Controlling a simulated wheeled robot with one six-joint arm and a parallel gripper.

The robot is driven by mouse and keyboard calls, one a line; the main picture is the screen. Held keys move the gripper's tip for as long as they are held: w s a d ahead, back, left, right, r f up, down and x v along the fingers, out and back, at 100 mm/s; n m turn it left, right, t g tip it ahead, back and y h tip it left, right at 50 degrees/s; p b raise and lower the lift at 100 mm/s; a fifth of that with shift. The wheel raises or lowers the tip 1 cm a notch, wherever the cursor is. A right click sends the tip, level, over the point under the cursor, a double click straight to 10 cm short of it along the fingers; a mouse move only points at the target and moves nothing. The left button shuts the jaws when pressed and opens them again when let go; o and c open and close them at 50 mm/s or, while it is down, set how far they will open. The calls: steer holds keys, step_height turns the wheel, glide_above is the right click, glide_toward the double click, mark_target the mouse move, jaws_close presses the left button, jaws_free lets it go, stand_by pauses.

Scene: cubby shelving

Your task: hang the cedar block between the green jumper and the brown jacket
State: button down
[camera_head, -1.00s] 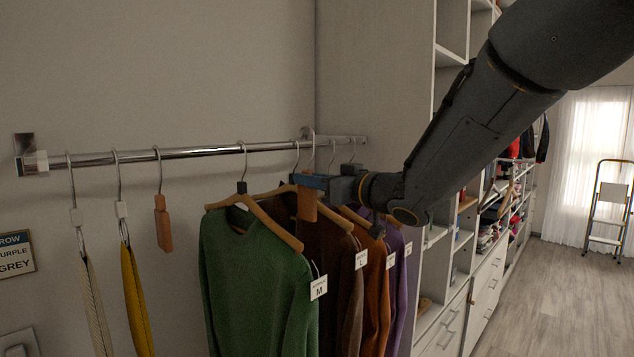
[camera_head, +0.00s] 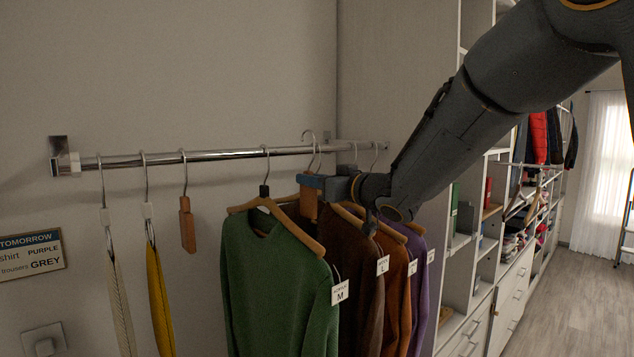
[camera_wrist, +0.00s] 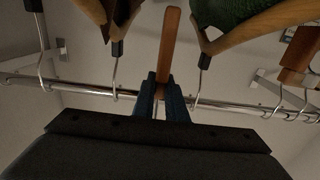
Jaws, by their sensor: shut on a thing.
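The cedar block (camera_head: 309,205) is a reddish-brown slab with a wire hook (camera_head: 308,136). My gripper (camera_head: 312,182) is shut on it, and its blue fingers also show in the wrist view (camera_wrist: 162,97). The hook's top shows slightly above the rail line; I cannot tell whether it touches the rail. The green jumper (camera_head: 275,285) hangs on a wooden hanger left of the block. The brown jacket (camera_head: 350,265), tagged L, hangs to its right, partly behind my gripper. In the wrist view the block (camera_wrist: 170,45) lies between two hanger hooks.
The chrome rail (camera_head: 220,154) runs along the wall. A second cedar block (camera_head: 187,225), a yellow strip (camera_head: 159,300) and a pale strip (camera_head: 119,300) hang on the left. Orange (camera_head: 396,290) and purple (camera_head: 420,285) garments hang right, close to the shelving (camera_head: 400,80).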

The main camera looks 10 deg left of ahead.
steer(key=w+a+f+b, duration=0.1)
steer(key=w+a+f, duration=0.1)
steer(key=w+a, duration=0.2)
steer(key=shift+a+f+b, duration=0.4)
steer(key=shift+a, duration=0.45)
stand_by(0.3)
steer(key=c, duration=1.7)
jaws_free()
